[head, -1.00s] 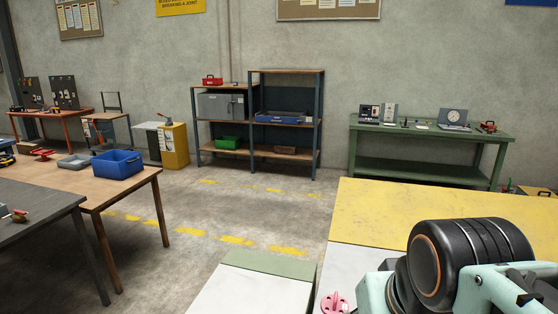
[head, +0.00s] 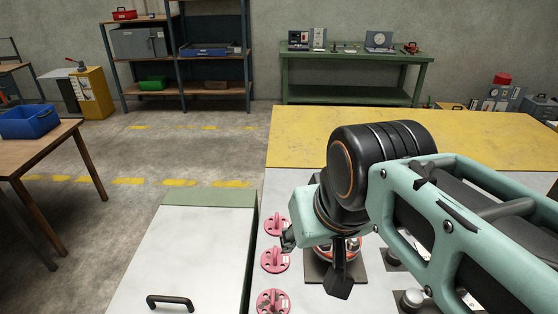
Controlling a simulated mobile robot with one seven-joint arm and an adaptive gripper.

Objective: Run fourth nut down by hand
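My gripper (head: 318,262) hangs at the end of my arm over the bench, with dark fingers pointing down. Part of it is hidden behind my wrist, and I cannot see whether it is open or shut. Below and behind it a round reddish and metallic piece (head: 347,251), probably the flanged spool, sits on a dark square plate (head: 352,270). It is mostly covered by my arm. I cannot make out any nut or stud.
Several pink lobed pieces (head: 275,260) stand in a column on the bench left of my gripper. More dark plates with metal fittings (head: 411,299) lie at the right. The yellow bench top (head: 300,130) is clear. A white cabinet with a black handle (head: 170,301) stands left.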

